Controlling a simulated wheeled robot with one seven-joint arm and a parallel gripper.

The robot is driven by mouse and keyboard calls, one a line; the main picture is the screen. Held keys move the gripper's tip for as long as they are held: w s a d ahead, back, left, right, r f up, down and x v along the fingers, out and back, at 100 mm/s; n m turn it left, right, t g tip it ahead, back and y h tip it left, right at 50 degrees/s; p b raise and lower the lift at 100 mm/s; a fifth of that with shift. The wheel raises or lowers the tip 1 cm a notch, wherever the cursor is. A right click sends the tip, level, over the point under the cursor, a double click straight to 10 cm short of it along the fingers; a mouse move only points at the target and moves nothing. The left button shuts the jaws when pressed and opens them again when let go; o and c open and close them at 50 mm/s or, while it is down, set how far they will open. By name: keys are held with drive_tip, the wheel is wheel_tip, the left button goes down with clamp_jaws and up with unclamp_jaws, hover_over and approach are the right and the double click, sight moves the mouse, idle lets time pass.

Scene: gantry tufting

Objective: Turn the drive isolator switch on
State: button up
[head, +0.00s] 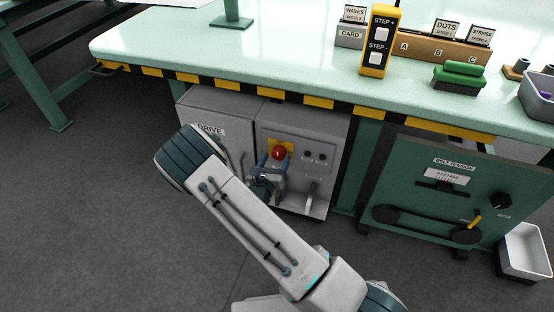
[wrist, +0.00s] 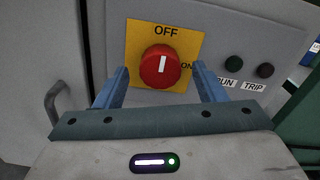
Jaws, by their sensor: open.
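The drive isolator switch is a round red knob (wrist: 160,66) with a white mark, on a yellow plate (wrist: 134,38) lettered OFF above and ON at the right. The white mark stands upright, in line with OFF. In the head view the red knob (head: 278,153) sits on the grey drive cabinet (head: 318,136) under the table. My gripper (wrist: 162,84) is open, with one blue finger either side of the knob in the wrist view. I cannot tell whether the fingers touch it. In the head view my gripper (head: 268,168) is partly hidden by its own wrist.
RUN and TRIP lamps (wrist: 234,64), both dark, sit right of the switch. A grey door handle (wrist: 58,106) stands out at the left. The striped table edge (head: 265,92) overhangs the cabinet. A green belt tension panel (head: 425,210) stands to the right. Open floor (head: 90,220) lies left.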

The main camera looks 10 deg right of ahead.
drive_tip(key=shift+x, duration=1)
drive_tip(key=c, duration=1)
